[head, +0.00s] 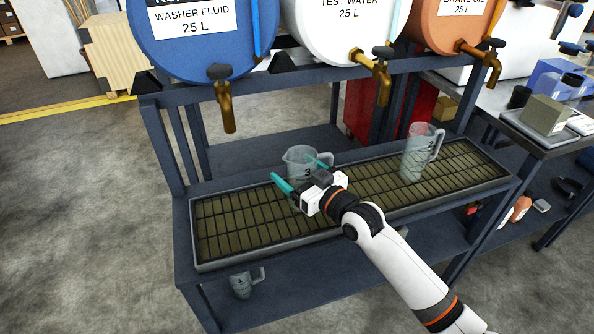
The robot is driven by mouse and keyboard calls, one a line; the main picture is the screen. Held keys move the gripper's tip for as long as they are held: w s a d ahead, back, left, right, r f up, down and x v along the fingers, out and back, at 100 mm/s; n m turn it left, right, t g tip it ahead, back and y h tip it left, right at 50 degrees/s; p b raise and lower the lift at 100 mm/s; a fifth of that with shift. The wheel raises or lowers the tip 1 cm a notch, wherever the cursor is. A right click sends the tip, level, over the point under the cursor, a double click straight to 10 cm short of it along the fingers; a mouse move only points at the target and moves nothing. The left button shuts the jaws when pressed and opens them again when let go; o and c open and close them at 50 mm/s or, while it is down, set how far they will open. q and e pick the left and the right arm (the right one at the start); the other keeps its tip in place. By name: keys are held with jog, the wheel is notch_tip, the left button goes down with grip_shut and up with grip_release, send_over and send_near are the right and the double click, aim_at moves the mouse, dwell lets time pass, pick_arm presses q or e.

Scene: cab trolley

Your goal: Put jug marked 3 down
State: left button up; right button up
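The clear jug marked 3 (299,160) is upright over the left-middle part of the drip grate, its handle to the right. My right gripper (298,174) has one teal finger on the jug's near left side and the other on its far right side, by the handle. The fingers are spread about as wide as the jug and look closed on it. The gripper hides the jug's lower part, so I cannot tell whether its base touches the grate. My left gripper is out of view.
A second clear jug (413,160) stands on the right of the drip grate (225,238). Another small jug (241,285) is on the lower shelf. Brass taps (227,105) of the blue, white and orange drums hang above. The grate's left end is clear.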

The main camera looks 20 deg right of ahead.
jog(key=shift+r, duration=0.1)
jog(key=shift+s+d, duration=0.1)
jog(key=shift+s, duration=0.05)
jog(key=v, duration=1.1)
jog(key=shift+s+d, duration=0.15)
jog(key=shift+s, duration=0.2)
